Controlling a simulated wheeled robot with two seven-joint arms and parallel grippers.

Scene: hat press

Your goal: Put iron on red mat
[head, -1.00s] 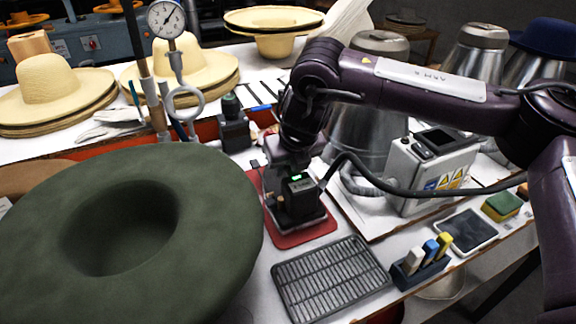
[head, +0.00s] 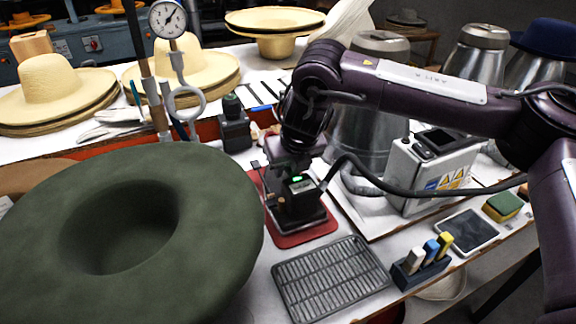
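The black iron (head: 299,210) with a small green-lit display rests upright on the red mat (head: 312,236). Parts of the mat show in front of the iron and along its left side. My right gripper (head: 291,163) is directly over the top of the iron, at its rear. Its fingertips are dark and partly hidden, so I cannot tell whether they grip the handle or are apart from it. My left gripper is not in view.
A grey slotted rack (head: 330,278) lies in front of the mat. A big green hat (head: 200,230) fills the left foreground. A grey control box (head: 430,172) stands right, with a dark cable (head: 420,193) running across. A brush holder (head: 420,270) is at front right.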

